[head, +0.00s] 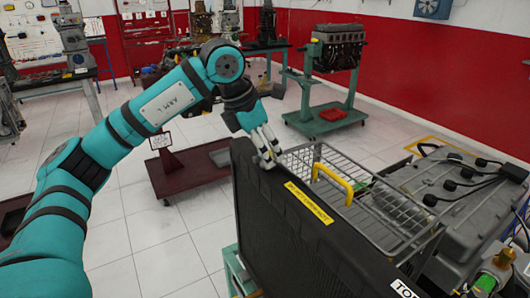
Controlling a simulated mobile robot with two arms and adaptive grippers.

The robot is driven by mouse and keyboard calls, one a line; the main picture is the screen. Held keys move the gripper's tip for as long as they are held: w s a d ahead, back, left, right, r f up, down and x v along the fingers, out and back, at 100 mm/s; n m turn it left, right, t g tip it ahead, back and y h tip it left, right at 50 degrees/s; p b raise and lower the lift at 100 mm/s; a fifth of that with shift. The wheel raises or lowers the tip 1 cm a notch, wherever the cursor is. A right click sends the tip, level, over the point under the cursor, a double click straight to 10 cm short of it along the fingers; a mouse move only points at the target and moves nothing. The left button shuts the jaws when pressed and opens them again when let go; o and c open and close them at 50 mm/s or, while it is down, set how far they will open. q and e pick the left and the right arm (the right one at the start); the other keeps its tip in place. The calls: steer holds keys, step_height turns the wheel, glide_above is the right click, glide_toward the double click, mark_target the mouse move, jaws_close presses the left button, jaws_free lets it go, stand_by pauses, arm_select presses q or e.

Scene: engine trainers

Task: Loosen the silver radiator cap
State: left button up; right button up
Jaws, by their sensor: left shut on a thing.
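The black radiator (300,235) stands upright in the lower middle of the head view, with a yellow label (309,203) along its top edge. My left gripper (268,160) points down onto the radiator's far top corner. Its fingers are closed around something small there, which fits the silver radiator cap. The fingers hide the cap almost wholly, so I cannot tell how far it is turned. My right gripper is not in view.
A wire basket (345,180) and a yellow handle (333,184) sit just right of the radiator. A grey engine cover with black leads (452,195) lies further right. Open tiled floor (165,260) is on the left; a dark red stand (190,175) is behind.

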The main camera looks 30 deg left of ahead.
arm_select(q)
steer(key=shift+n, duration=0.5)
steer(key=o, duration=1.2)
steer(key=shift+c, duration=0.2)
steer(key=v, duration=1.2)
steer(key=shift+d, duration=0.25)
